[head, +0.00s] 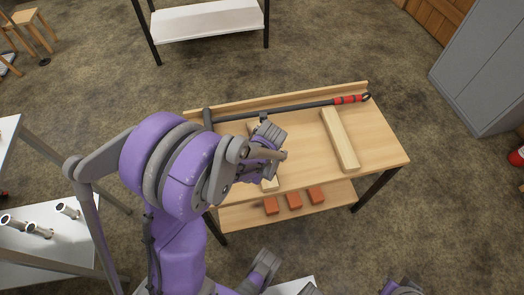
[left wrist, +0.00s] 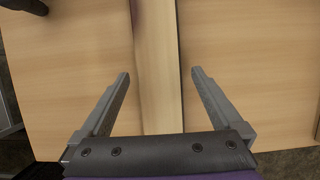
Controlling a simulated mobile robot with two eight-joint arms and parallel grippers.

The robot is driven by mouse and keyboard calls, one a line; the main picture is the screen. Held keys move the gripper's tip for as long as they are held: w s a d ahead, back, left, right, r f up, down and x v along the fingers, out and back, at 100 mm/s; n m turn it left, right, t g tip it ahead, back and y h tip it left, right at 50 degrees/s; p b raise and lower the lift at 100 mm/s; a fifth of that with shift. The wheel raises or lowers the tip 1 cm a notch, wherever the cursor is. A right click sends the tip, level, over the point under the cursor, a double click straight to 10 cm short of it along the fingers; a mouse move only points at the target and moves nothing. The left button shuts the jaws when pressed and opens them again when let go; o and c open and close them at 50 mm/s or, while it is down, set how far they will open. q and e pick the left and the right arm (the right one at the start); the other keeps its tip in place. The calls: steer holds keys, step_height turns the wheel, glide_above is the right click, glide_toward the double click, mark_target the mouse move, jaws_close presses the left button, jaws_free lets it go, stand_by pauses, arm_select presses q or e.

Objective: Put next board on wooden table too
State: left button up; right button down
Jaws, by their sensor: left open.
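The wooden table (head: 378,150) has a light board (head: 340,139) lying on its right part. A second light board (head: 270,184) lies on the table's left part, mostly hidden behind my left arm in the head view. In the left wrist view this board (left wrist: 157,105) runs up between the two fingers. My left gripper (left wrist: 160,74) is open over it, with one finger on each side and a gap on both sides. I cannot tell how high the fingertips are above the tabletop. My right gripper cannot be made out; only parts of my body show at the bottom of the head view.
A long dark tool with a red grip (head: 347,100) lies along the table's back lip. Several orange-red blocks (head: 293,200) rest on the lower shelf. A white table (head: 208,22) stands behind, a grey cabinet (head: 485,70) at right. Metal fittings (head: 38,230) lie at left.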

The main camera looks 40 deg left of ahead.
arm_select(q)
steer(key=p+v, duration=0.2)
steer(key=v, duration=0.8)
steer(key=s+d+r+n+t+h, duration=0.1)
steer(key=s+d+n, duration=0.4)
steer(key=n, duration=0.8)
steer(key=s+d+r+n+t+h, duration=0.1)
steer(key=s+d+r+n, duration=0.3)
steer(key=n, duration=0.8)
steer(key=s+d+h, duration=0.1)
steer(key=s+d, duration=0.1)
steer(key=s, duration=0.2)
steer(key=shift+d+n, duration=0.15)
steer(key=shift+n, duration=0.25)
steer(key=shift+s, duration=0.1)
step_height(320, 180, up, 11)
steer(key=w+p, duration=0.1)
steer(key=p, duration=0.9)
steer(key=shift+w+f+t, duration=0.2)
steer(key=shift+w+t, duration=0.1)
